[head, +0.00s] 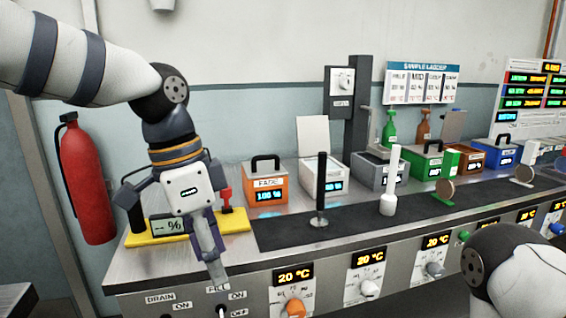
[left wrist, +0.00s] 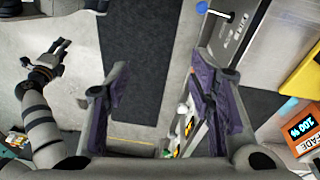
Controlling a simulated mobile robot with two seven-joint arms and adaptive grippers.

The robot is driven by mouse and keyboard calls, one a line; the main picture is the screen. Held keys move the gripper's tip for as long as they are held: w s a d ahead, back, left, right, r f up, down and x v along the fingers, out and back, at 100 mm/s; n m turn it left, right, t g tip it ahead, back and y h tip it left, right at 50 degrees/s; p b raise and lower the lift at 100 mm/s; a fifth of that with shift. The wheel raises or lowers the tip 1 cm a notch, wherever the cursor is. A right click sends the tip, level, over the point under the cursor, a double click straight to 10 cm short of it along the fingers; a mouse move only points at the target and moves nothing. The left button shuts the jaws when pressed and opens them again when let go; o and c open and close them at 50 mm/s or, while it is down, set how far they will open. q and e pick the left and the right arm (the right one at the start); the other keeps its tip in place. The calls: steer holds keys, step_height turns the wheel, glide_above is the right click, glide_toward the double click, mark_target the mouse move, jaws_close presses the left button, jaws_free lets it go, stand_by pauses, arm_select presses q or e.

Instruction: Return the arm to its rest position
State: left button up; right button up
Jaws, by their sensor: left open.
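My left gripper (head: 213,262) hangs down in front of the bench's left end in the head view, just above the switch panel. In the left wrist view its two purple-padded fingers (left wrist: 160,95) are apart with nothing between them. My left arm reaches in from the upper left of the head view, bent at the elbow. My right arm shows as a white and grey link at the lower right of the head view. A small gripper, seemingly my right one (left wrist: 60,50), shows at the left of the left wrist view, too small to judge.
The steel bench (head: 150,265) carries a yellow scale (head: 150,238) close behind the left gripper, an orange FADE module (head: 266,190), and several other modules. A black rod on a stand (head: 320,190) stands on the dark mat. A red extinguisher (head: 88,185) hangs at left.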

arm_select(q)
step_height(320, 180, down, 15)
steer(key=n+g, duration=0.1)
steer(key=n, duration=0.2)
steer(key=s+a+f+n+h, duration=0.15)
steer(key=s+f+n, duration=0.25)
steer(key=s+f, duration=0.8)
steer(key=s+a+f+n+y, duration=0.2)
steer(key=s+a+f, duration=0.3)
steer(key=s, duration=0.3)
steer(key=s+a+f+n+y, duration=0.1)
steer(key=s+a+f+n, duration=0.3)
steer(key=s, duration=0.5)
steer(key=shift+a+f+n+y, duration=0.35)
steer(key=shift+a+f+n, duration=0.1)
steer(key=shift+a, duration=0.7)
